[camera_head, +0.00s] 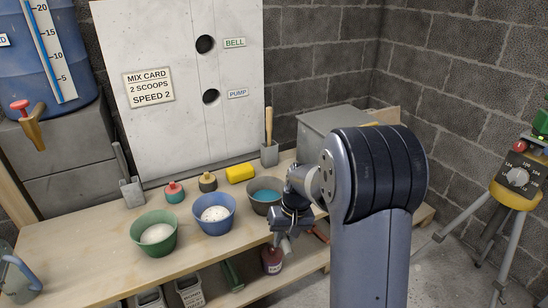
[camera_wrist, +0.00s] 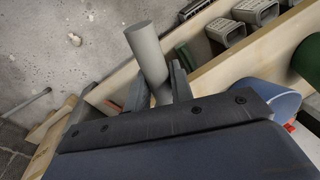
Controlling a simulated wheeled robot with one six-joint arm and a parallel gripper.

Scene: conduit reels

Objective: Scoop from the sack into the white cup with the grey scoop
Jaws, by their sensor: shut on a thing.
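My gripper (camera_head: 281,246) hangs over the front edge of the bench, in front of the grey bowl. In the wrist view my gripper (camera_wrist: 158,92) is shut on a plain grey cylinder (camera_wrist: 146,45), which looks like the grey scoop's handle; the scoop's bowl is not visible. I cannot make out the sack or the white cup in either view.
A green bowl (camera_head: 153,232) and a blue bowl (camera_head: 214,214) hold pale material. A grey bowl (camera_head: 262,190) with teal contents stands close behind my gripper. A dark red bottle (camera_head: 271,262) and labelled bins (camera_head: 190,291) sit below the bench top (camera_head: 90,262).

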